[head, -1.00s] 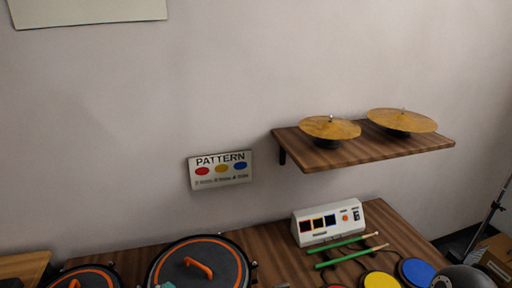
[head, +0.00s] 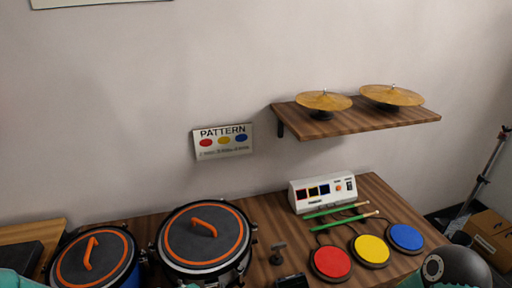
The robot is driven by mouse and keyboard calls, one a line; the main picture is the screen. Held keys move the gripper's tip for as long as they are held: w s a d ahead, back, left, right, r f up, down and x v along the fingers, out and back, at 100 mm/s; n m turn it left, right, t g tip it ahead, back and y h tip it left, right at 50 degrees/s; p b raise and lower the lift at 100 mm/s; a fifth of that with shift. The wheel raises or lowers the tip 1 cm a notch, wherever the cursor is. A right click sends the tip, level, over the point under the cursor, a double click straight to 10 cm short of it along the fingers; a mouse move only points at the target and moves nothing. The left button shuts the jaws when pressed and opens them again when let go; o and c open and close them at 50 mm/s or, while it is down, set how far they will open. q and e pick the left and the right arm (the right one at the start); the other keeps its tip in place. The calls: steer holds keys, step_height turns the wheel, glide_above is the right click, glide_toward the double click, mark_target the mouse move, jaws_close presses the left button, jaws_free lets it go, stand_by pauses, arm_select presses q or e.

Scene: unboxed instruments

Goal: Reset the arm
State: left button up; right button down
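Neither gripper shows clearly in the head view. Teal and grey parts of my arms enter along the bottom edge, at the left corner and at the lower right, without fingertips in sight. Below me is a wooden table (head: 262,214). It bears a large drum (head: 180,238) with a black, orange-rimmed lid, a blue drum (head: 128,262) with a similar lid, and a white control box (head: 309,208) with coloured squares. A red pad (head: 331,262), a yellow pad (head: 370,249) and a blue pad (head: 405,237) lie at the right.
Two green sticks (head: 333,210) lie before the box. A wall shelf (head: 350,122) holds a left cymbal (head: 323,100) and a right cymbal (head: 391,95). A pattern sign (head: 223,142) hangs on the wall. Cardboard boxes (head: 490,236) stand right.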

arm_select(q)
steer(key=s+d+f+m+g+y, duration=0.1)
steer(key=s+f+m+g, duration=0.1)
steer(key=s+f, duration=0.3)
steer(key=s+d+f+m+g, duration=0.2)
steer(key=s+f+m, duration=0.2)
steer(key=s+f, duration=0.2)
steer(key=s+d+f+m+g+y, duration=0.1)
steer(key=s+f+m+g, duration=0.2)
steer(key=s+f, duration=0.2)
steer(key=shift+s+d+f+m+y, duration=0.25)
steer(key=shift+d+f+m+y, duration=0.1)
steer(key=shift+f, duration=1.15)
